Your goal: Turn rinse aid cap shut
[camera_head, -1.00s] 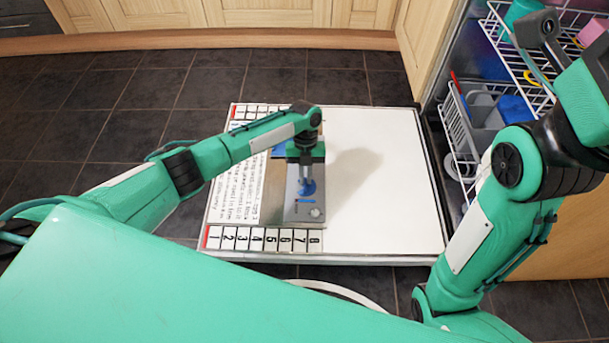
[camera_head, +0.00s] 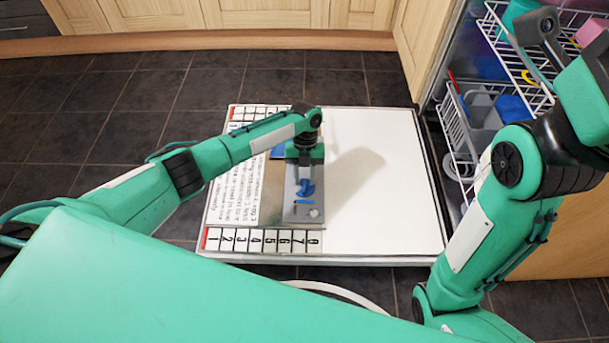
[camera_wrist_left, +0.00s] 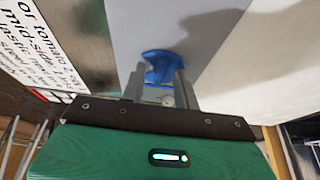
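A grey panel (camera_head: 290,214) is set in the inner face of the lowered dishwasher door. The blue rinse aid cap (camera_head: 305,187) is on it, and also shows in the left wrist view (camera_wrist_left: 161,66). My left gripper (camera_head: 304,173) points down at the cap. In the left wrist view its two fingertips (camera_wrist_left: 160,80) stand apart, one on each side of the cap's lower part. I cannot tell whether they press on it. My right arm stands at the right; its gripper does not show.
The white door (camera_head: 380,190) lies flat, with numbered strips along its left part. At the right, the dishwasher's racks (camera_head: 462,125) hold dishes, close to my right arm. Dark floor tiles lie to the left, wooden cupboards at the back.

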